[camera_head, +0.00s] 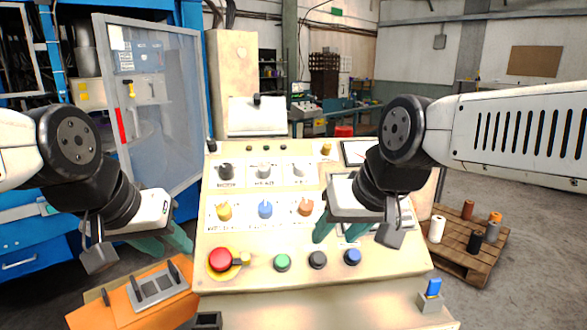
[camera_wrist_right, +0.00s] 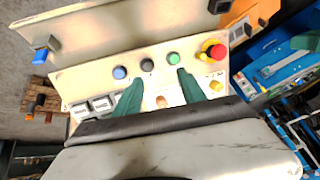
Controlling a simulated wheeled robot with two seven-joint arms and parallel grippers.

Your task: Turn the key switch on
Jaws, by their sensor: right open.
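The control panel (camera_head: 285,240) is a cream sloped console with several knobs and buttons. I cannot tell for certain which is the key switch. A yellow knob (camera_head: 224,211), a blue knob (camera_head: 265,209) and an orange knob (camera_head: 305,207) stand in the middle row. A small brass-yellow piece (camera_head: 326,149) is at the upper right. My right gripper (camera_head: 338,232) is open and empty over the panel's right side, and its forearm covers part of it. In the right wrist view its fingers (camera_wrist_right: 160,92) are apart, with an orange knob between them. My left gripper (camera_head: 165,242) is open and empty, left of the panel.
A red mushroom button (camera_head: 219,259) sits at the panel's lower left, then green (camera_head: 282,262), black (camera_head: 317,260) and blue (camera_head: 352,257) buttons. An orange box (camera_head: 130,310) is at lower left. A clear door (camera_head: 160,110) stands behind my left arm. A pallet with spools (camera_head: 465,240) is right.

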